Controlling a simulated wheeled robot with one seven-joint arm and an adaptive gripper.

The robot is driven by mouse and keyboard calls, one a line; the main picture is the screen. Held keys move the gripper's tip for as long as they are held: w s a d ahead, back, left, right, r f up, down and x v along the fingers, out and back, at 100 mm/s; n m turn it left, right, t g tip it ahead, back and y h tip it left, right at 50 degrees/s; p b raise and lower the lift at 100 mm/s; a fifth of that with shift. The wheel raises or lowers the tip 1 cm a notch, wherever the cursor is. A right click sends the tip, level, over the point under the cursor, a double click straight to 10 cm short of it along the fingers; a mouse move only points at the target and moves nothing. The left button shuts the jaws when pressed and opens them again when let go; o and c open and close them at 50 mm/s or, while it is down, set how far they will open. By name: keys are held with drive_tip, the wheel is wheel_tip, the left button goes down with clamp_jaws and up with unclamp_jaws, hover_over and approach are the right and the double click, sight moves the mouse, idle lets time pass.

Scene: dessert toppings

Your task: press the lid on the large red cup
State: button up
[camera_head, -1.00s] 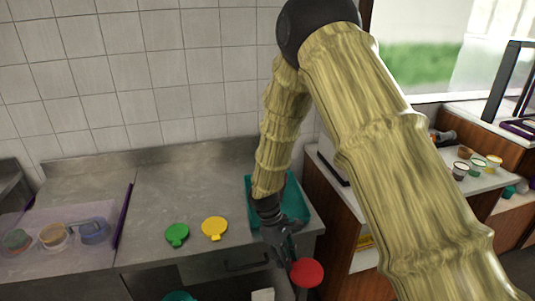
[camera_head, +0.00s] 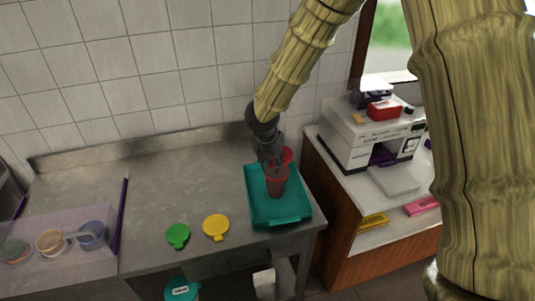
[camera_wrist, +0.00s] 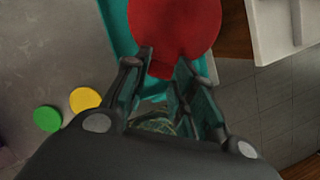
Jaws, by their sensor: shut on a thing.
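The red lid (camera_wrist: 176,24) is round, with a tab (camera_wrist: 160,69) pinched between the fingers of my gripper (camera_wrist: 164,66) in the wrist view. In the head view my gripper (camera_head: 270,157) is over the teal tray (camera_head: 287,215), with the red lid (camera_head: 287,155) beside its fingers. The large red cup (camera_head: 276,184) stands upright in the tray, just below the gripper and lid. In the wrist view the lid hides the cup. I cannot tell whether the lid touches the rim.
A green lid (camera_head: 178,235) and a yellow lid (camera_head: 216,226) lie left of the tray. Further left, several topping bowls (camera_head: 93,235) stand near a purple strip (camera_head: 121,220). A white machine (camera_head: 368,135) stands on the right counter. The table behind the lids is clear.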

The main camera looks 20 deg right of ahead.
wheel_tip(320, 180, down, 6)
drive_tip(key=b, duration=0.5)
drive_tip(key=shift+a, duration=0.35)
idle(1.9)
drive_tip(key=shift+f+p, duration=0.45)
drive_tip(key=shift+p, duration=0.2)
idle(1.7)
drive_tip(key=o, duration=0.8)
drive_tip(key=o, duration=0.6)
